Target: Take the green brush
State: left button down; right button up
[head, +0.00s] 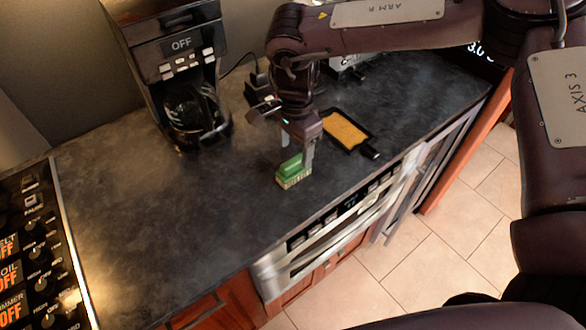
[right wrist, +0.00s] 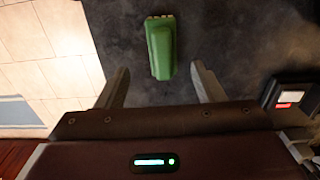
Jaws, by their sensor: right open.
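The green brush (head: 291,169) with pale bristles lies on the dark countertop, near its front edge. My right gripper (head: 298,150) points down just above and beside the brush. In the right wrist view the green brush (right wrist: 161,46) lies ahead of the open fingers, roughly centred between them. The fingers of my right gripper (right wrist: 160,82) are apart with nothing between them. Whether a finger touches the brush cannot be told from the head view. My left gripper is not in view.
A coffee maker (head: 185,85) stands at the back left. A cutting board with a dark rim (head: 366,147) lies right of the brush. The stove (head: 38,245) is at far left. The microwave drawer (head: 330,238) is below the counter edge. The counter left of the brush is clear.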

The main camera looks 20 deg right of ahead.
aim_at(294, 160)
notch_tip(294, 160, down, 6)
jog(key=p, duration=0.2)
jog(key=shift+w+a+f+p, duration=0.1)
jog(key=shift+f+p, duration=0.15)
jog(key=shift+p, duration=0.15)
jog(key=shift+f, duration=0.4)
jog(key=shift+c, duration=0.3)
jog(key=c, duration=1)
jog(key=shift+r, duration=0.2)
notch_tip(294, 160, up, 20)
jog(key=b, duration=0.4)
jog(key=shift+f, duration=0.1)
